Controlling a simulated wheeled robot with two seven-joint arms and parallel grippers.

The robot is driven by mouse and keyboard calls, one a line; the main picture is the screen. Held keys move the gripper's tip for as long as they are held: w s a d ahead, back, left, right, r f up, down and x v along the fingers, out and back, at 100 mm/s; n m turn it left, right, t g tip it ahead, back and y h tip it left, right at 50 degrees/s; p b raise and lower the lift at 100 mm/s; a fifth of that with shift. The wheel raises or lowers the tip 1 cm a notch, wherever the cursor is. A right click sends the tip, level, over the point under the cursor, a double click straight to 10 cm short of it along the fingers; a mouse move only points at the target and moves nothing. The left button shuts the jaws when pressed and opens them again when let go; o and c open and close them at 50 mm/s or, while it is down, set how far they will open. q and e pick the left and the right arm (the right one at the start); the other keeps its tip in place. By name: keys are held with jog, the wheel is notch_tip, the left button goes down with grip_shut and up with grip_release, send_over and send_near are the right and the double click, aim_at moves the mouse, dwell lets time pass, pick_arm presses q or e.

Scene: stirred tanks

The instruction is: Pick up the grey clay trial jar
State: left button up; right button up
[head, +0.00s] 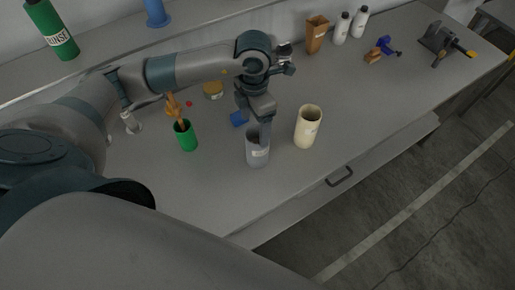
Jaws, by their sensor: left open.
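The grey clay trial jar (257,154) stands upright on the bench near its front edge, with a small pale label on its side. My left gripper (265,135) comes down from above over the jar, and a finger overlaps its mouth. The jaws are open. Whether a finger is inside the jar or only in front of its rim is hard to tell. The arm hides part of the jar's top. My right gripper is not in view.
A cream jar (308,127) stands close on the right. A green cup (186,135) with a brown tool stands left, and a blue object (238,119) lies behind. A brown container (316,35) and white bottles (342,28) stand at the back. The bench's front right is clear.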

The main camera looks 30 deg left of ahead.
aim_at(257, 150)
pick_arm(q)
notch_tip(257, 150, down, 9)
jog(key=b, duration=0.2)
jog(key=shift+r+b, duration=0.2)
jog(key=shift+b, duration=0.1)
jog(key=f, duration=0.1)
jog(key=f+b, duration=0.1)
jog(key=f, duration=0.2)
jog(key=shift+w+d+b, duration=0.15)
jog(key=shift+d+b, duration=0.2)
jog(key=shift+b, duration=0.05)
jog(key=shift+f, duration=0.6)
jog(key=shift+c, duration=0.3)
jog(key=c, duration=1.1)
